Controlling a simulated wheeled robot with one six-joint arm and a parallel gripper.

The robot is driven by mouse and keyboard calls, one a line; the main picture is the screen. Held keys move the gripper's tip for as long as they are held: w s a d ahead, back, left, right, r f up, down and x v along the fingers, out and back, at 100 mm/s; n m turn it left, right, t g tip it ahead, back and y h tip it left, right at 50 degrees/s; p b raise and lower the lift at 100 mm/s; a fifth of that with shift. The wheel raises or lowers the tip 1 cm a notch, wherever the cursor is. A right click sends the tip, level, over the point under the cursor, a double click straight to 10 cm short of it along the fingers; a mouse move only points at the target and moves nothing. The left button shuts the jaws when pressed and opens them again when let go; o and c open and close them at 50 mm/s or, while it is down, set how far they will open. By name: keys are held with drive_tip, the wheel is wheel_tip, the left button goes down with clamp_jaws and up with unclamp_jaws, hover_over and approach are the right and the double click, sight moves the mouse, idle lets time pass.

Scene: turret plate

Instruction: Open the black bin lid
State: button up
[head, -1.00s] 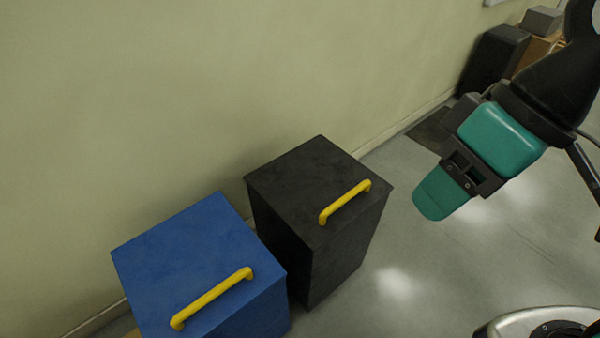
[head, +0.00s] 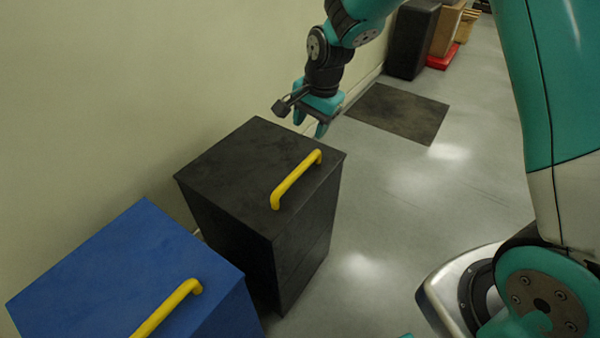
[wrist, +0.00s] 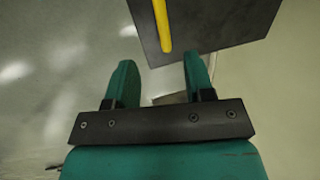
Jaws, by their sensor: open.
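The black bin (head: 285,235) stands by the wall with its flat black lid (head: 235,165) shut. A yellow bar handle (head: 297,180) is fixed on the lid near its right edge. My gripper (head: 310,124) is beyond the bin's far corner in the head view, pointing down, apart from the handle. In the wrist view, my gripper (wrist: 160,75) is open and empty, with its two green fingers spread. The yellow handle (wrist: 162,25) and part of the black lid (wrist: 215,25) lie ahead of the fingertips, at the top of that view.
A blue bin (head: 120,275) with its own yellow handle (head: 168,310) stands close to the left of the black bin. A dark mat (head: 400,113) lies on the floor behind. Dark and brown boxes stand farther back along the wall. The floor right of the bin is clear.

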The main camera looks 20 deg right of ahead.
sight(299, 169)
drive_tip(key=f, duration=0.5)
drive_tip(key=w+a+f+b, duration=0.1)
drive_tip(key=f, duration=0.4)
drive_tip(key=w+f, duration=0.1)
drive_tip(key=f, duration=0.4)
drive_tip(key=shift+w+a+f+b, duration=0.2)
drive_tip(key=shift+a+f+b, duration=0.1)
drive_tip(key=shift+a, duration=0.1)
drive_tip(key=shift+r, duration=0.1)
clamp_jaws()
drive_tip(key=shift+r, duration=0.1)
